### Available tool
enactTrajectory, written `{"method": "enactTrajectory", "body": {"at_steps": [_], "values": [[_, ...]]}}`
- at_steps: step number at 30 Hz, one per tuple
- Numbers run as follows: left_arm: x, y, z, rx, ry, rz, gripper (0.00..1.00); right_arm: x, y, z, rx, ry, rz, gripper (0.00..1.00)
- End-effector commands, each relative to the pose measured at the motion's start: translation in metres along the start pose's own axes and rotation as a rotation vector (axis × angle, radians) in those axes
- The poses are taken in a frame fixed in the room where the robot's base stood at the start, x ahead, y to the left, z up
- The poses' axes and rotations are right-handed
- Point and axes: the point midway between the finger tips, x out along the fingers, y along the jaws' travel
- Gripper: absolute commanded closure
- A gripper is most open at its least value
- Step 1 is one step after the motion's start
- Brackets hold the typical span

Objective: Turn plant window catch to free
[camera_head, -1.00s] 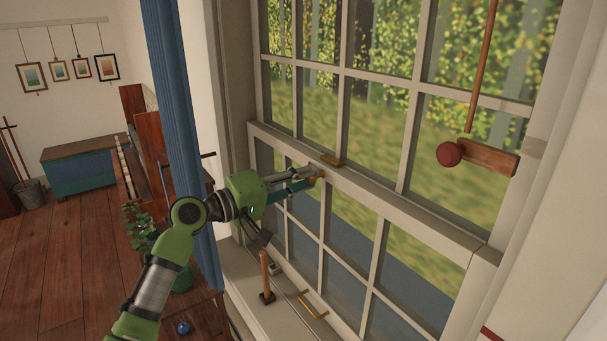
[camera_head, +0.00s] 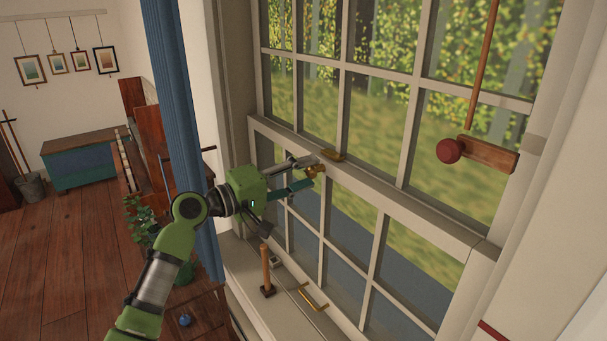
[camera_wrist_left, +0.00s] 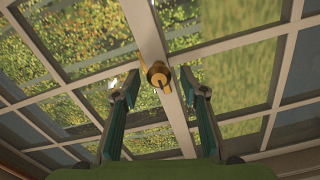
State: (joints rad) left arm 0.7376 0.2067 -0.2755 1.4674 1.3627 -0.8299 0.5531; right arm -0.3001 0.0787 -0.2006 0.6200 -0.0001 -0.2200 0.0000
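The brass window catch shows in the head view as a knob (camera_head: 315,171) at the window's middle rail, beside a brass piece (camera_head: 334,155) on top of that rail. My left gripper (camera_head: 314,173) reaches it from the left, with a finger on either side of the knob. In the left wrist view the catch (camera_wrist_left: 157,74) lies ahead, between the tips of the open fingers (camera_wrist_left: 160,88), with gaps on both sides. The fingers look clear of it. My right gripper is not in view.
Below on the sill are a wooden-handled tool (camera_head: 266,268) and a brass handle (camera_head: 313,298). A blue curtain (camera_head: 176,120) hangs left of the window, close to my arm. A leafy plant (camera_head: 140,222) stands behind my arm.

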Motion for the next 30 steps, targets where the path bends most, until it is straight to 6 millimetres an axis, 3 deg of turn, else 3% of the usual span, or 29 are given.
{"method": "enactTrajectory", "body": {"at_steps": [6,10,22,30], "values": [[-0.001,0.000,0.000,0.002,0.001,0.000,0.61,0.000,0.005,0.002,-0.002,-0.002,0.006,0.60],[-0.012,-0.001,-0.001,0.002,0.002,-0.001,0.61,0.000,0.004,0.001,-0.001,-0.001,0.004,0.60],[-0.093,-0.002,-0.001,0.001,0.002,-0.002,0.61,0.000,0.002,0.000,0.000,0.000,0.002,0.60],[-0.119,-0.001,0.000,0.001,0.000,-0.001,0.61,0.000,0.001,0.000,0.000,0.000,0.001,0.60]]}}
